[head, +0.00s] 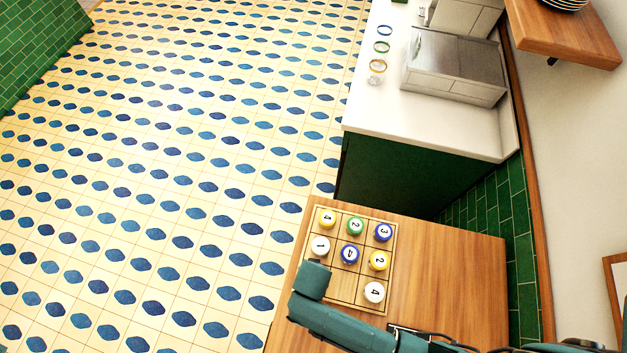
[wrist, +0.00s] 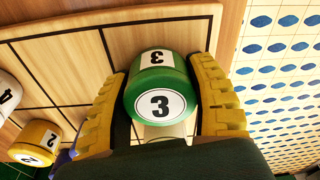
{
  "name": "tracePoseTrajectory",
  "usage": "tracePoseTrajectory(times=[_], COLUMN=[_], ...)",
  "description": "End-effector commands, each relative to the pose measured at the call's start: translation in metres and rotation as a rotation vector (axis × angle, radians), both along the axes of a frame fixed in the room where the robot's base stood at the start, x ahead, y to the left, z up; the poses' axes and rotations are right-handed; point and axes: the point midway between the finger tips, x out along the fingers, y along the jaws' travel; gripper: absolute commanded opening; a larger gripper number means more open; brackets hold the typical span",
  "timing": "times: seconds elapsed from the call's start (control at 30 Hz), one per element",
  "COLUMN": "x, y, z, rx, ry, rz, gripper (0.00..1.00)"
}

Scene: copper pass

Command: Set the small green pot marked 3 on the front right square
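The small green pot marked 3 (wrist: 160,100) is between the yellow fingers of my gripper (wrist: 158,72) in the wrist view. Both fingers touch its sides, so my gripper appears shut on it. The pot is at the edge of the squared wooden board (wrist: 62,62), on the floor side; I cannot tell whether it rests there or hangs just above. In the head view my arm hides this pot and the front left of the board (head: 343,289). A white pot marked 4 (head: 374,292) stands on the square at the picture's front right. The front middle square looks empty.
A yellow pot marked 2 (head: 378,261) and a blue pot marked 4 (head: 349,254) stand in the middle row, with a white pot marked 1 (head: 319,247). The back row holds yellow, green and blue pots. Bare wooden tabletop (head: 450,270) lies right of the board.

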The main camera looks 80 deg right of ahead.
Motion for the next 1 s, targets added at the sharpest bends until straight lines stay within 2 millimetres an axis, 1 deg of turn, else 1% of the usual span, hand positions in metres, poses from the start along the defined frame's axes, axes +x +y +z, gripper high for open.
tracePoseTrajectory(times=[0.03,0.1,0.37,0.47,0.57,0.8,0.9,1.0], x=[0.0,0.0,0.0,0.0,0.001,0.0,0.0,-0.001], y=[0.0,0.0,0.0,0.0,0.002,0.009,0.012,0.013], z=[0.0,0.001,0.001,0.007,0.022,0.083,0.103,0.116], rx=[0.0,0.0,0.0,-0.001,-0.002,-0.001,-0.001,-0.001], ry=[-0.001,-0.001,-0.001,-0.002,-0.004,-0.006,-0.004,-0.002], rz=[0.0,0.0,0.0,0.0,0.0,0.002,0.0,0.0], gripper=[0.68,0.81,0.81,0.81,0.81,0.81,0.81,0.81])
